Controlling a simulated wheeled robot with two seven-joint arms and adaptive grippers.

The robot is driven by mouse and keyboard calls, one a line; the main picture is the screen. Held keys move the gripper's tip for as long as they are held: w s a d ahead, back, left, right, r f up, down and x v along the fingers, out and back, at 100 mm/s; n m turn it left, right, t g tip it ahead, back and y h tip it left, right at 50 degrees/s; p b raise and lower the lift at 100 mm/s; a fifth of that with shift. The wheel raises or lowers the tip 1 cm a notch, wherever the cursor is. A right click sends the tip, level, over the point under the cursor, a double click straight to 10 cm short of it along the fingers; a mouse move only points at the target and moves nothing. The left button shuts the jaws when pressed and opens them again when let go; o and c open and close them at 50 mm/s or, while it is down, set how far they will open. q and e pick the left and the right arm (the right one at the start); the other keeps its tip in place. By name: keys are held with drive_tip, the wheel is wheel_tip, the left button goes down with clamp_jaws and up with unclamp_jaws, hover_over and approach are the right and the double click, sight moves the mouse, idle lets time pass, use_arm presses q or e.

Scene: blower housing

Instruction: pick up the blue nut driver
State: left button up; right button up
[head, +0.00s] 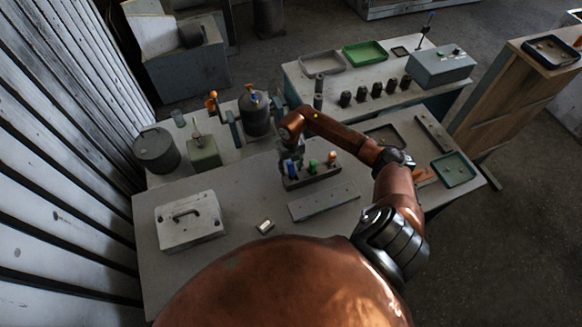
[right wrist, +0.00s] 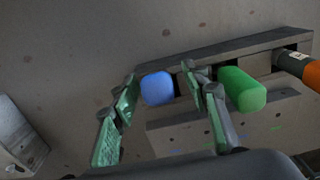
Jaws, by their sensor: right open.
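The blue nut driver (head: 290,168) stands in a dark rack (head: 318,178) on the table, at the left end of a row with a green-handled driver (head: 312,167) and an orange-handled driver (head: 332,158). My right gripper (right wrist: 160,82) is open, with the blue handle (right wrist: 157,90) showing between its two fingers. The green handle (right wrist: 242,90) is just outside the right finger. I cannot tell whether a finger touches the blue handle. In the head view my right arm reaches over the rack and partly hides the gripper. My left gripper is not in view.
A flat grey plate (head: 324,201) lies in front of the rack. A white box with a handle (head: 189,220) and a small pale block (head: 265,227) lie to the left. A motor-like cylinder (head: 255,113) stands behind. A green tray (head: 454,169) lies at right.

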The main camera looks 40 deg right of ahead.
drive_tip(key=shift+s+f, duration=0.1)
drive_tip(key=shift+f, duration=0.25)
drive_tip(key=c, duration=0.4)
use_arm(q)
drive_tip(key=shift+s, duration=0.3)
use_arm(e)
clamp_jaws()
